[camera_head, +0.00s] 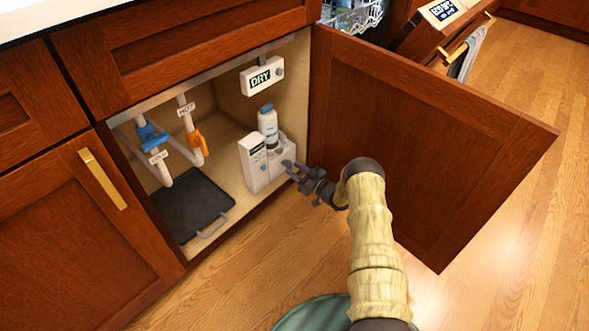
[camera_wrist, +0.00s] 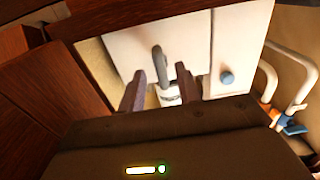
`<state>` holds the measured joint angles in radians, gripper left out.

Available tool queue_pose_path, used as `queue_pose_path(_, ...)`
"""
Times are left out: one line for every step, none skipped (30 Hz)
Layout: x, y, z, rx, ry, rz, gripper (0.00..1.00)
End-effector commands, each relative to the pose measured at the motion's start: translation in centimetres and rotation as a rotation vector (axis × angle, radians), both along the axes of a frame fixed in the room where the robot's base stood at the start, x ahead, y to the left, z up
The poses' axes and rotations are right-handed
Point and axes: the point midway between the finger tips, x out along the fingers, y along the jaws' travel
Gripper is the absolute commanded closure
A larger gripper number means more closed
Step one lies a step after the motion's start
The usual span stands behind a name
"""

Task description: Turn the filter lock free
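A white filter unit (camera_head: 257,172) stands on the floor of the open cabinet, with a white blue-capped cartridge (camera_head: 268,122) upright in it. A small grey lever (camera_head: 287,163), which looks like the lock, is on its front right. My gripper (camera_head: 294,174) is just in front of that lever. In the wrist view, my gripper (camera_wrist: 161,88) has its two fingers apart, with the grey lever (camera_wrist: 160,65) between or just beyond them. Whether they touch it cannot be told.
The open cabinet door (camera_head: 425,140) stands close on the right of my arm. Blue (camera_head: 151,135) and orange (camera_head: 196,141) valve handles sit on pipes at left. A black tray (camera_head: 192,205) lies on the cabinet floor. A DRY sign (camera_head: 261,77) hangs above.

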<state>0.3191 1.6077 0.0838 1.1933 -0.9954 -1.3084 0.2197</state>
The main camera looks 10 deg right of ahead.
Motion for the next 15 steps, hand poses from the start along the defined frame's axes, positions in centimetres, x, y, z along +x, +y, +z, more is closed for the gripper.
queue_pose_path(-0.5,-0.5,0.3,0.000,0.002,-0.001,0.66)
queue_pose_path(-0.8,-0.7,0.4,-0.001,0.002,-0.001,0.66)
queue_pose_path(-1.3,-1.0,0.4,0.000,0.002,-0.001,0.66)
queue_pose_path(-1.7,-1.3,0.4,0.000,0.004,-0.001,0.66)
queue_pose_path(-2.1,-1.6,0.4,0.000,0.004,-0.002,0.66)
queue_pose_path(-2.7,-2.0,0.4,0.001,0.004,-0.003,0.66)
queue_pose_path(-3.1,-2.3,0.4,0.000,0.004,-0.003,0.66)
queue_pose_path(-3.4,-2.6,0.5,0.000,0.003,-0.003,0.66)
queue_pose_path(-3.9,-2.9,0.4,0.000,0.002,-0.003,0.66)
queue_pose_path(-4.3,-3.2,0.4,-0.001,0.003,-0.003,0.66)
queue_pose_path(-4.6,-3.4,0.3,-0.001,0.003,-0.003,0.66)
queue_pose_path(-4.9,-3.6,0.2,0.000,0.002,-0.002,0.66)
queue_pose_path(-5.1,-3.7,0.2,0.000,0.001,-0.001,0.66)
queue_pose_path(-5.2,-3.8,0.1,0.000,0.001,-0.001,0.66)
queue_pose_path(-5.3,-3.9,0.1,0.000,0.001,-0.001,0.66)
